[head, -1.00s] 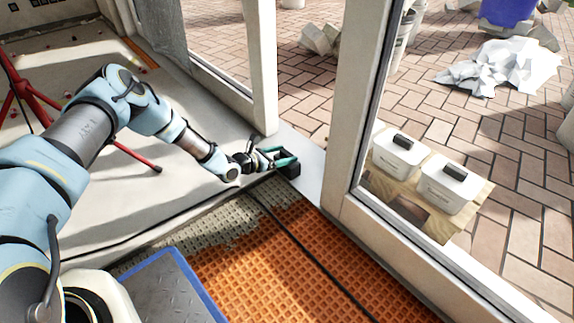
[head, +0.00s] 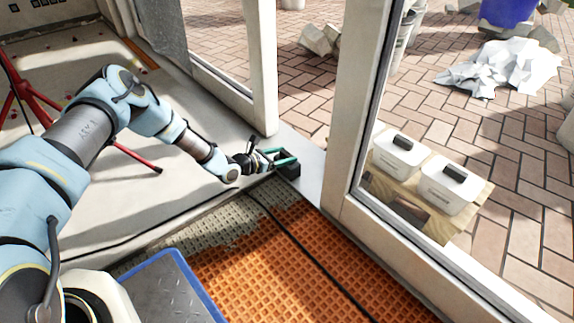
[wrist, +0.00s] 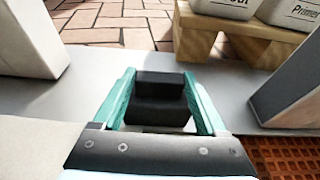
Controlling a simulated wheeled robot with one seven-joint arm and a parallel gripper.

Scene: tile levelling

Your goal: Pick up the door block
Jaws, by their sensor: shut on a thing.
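The door block is a black stepped block (head: 288,168) on the pale threshold strip in the door opening. In the wrist view the black block (wrist: 158,100) sits between the two green fingers. My gripper (head: 284,161) is at the block, and its fingers (wrist: 157,103) lie along the block's left and right sides, shut on it. The block looks level and appears to rest on the threshold; I cannot tell whether there is a gap beneath it. Its near lower part is partly hidden by the gripper body in the wrist view.
Door frame posts (head: 262,70) and (head: 352,110) stand on either side of the opening. Orange matting (head: 250,265) covers the floor in front. Two white tubs (head: 398,152) stand on a wooden pallet (head: 425,215) beyond the glass. A red tripod (head: 130,155) stands at left.

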